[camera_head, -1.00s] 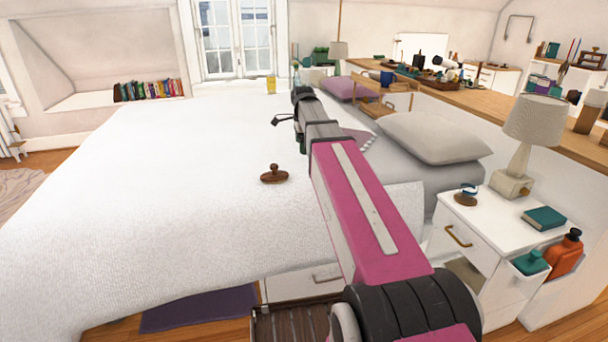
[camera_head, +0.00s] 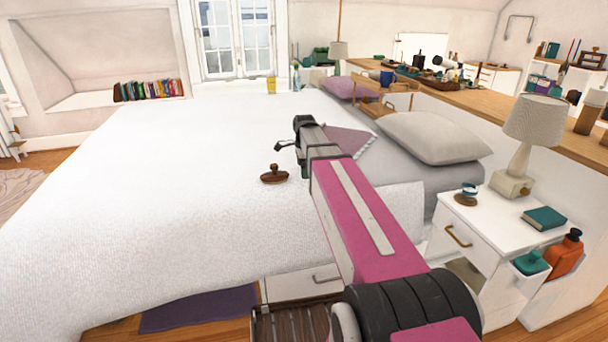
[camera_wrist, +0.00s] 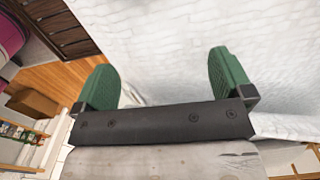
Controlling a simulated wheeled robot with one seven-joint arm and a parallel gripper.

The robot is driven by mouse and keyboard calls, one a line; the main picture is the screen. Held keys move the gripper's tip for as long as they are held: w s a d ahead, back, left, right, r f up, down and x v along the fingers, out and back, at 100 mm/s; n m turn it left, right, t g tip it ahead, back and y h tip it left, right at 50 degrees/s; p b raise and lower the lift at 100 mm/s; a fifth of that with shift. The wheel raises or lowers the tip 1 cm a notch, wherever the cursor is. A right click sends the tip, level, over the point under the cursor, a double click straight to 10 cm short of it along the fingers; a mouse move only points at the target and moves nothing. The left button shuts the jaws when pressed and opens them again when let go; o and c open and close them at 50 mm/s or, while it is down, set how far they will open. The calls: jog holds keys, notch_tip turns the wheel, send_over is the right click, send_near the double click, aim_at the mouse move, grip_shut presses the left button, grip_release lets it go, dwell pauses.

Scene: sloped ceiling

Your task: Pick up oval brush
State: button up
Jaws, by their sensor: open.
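The oval brush (camera_head: 274,174) is dark brown with a knob on top. It rests on the white bedspread, just left of my arm's end in the head view. My gripper (camera_wrist: 165,82) shows in the wrist view with its two green fingers wide apart and nothing between them. White bedding lies beyond the fingers. The brush is not visible in the wrist view. In the head view my arm reaches over the bed and the fingertips are hard to make out; they appear close to the brush, to its upper right.
The wide white bed (camera_head: 150,170) is clear around the brush. A grey pillow (camera_head: 432,138) and a purple cloth (camera_head: 347,139) lie right of the arm. A white nightstand (camera_head: 490,235) with a lamp (camera_head: 530,135) stands at the right.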

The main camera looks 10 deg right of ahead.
jog(key=shift+s+f, duration=0.1)
jog(key=shift+f, duration=0.1)
jog(key=c, duration=0.9)
grip_shut()
jog(key=o, duration=0.9)
grip_release()
jog(key=shift+r, duration=0.1)
